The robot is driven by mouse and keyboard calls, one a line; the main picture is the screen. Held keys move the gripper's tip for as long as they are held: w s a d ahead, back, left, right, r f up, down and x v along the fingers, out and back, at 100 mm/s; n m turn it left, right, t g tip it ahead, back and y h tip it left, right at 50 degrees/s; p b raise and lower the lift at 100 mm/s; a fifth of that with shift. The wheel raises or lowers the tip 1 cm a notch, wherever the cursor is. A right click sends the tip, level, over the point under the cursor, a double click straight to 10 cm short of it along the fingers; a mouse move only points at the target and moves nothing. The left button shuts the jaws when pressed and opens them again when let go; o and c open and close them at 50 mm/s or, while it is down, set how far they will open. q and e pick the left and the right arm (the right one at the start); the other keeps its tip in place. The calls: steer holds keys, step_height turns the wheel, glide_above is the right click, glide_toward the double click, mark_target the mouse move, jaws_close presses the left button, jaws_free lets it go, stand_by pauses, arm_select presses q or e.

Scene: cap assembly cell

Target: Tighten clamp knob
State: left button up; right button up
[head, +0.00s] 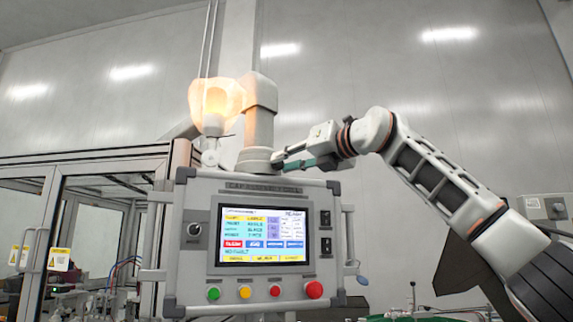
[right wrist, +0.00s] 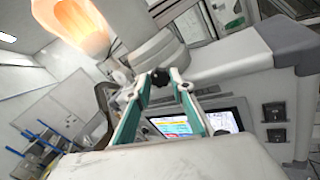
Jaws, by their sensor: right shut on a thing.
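The black clamp knob (right wrist: 160,77) shows in the right wrist view, on the grey-white collar at the foot of the column above the control panel. My right gripper (right wrist: 160,82) is shut on it, with one fingertip on each side of the knob. In the head view my right gripper (head: 278,161) reaches in from the right, its green-sided fingers at the column's base (head: 256,158) just above the panel. The knob is too small or covered to make out there. My left gripper is in neither view.
The control panel (head: 194,260) has a lit screen (head: 262,235), coloured buttons and a red stop button (head: 314,289), close below my gripper. A glowing orange-white lamp (head: 215,97) stands left of the column. A glazed machine enclosure (head: 95,215) is at left.

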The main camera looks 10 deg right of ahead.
steer(key=shift+m, duration=1.2)
steer(key=shift+b, duration=0.3)
steer(key=o, duration=1.1)
steer(key=v, duration=1.2)
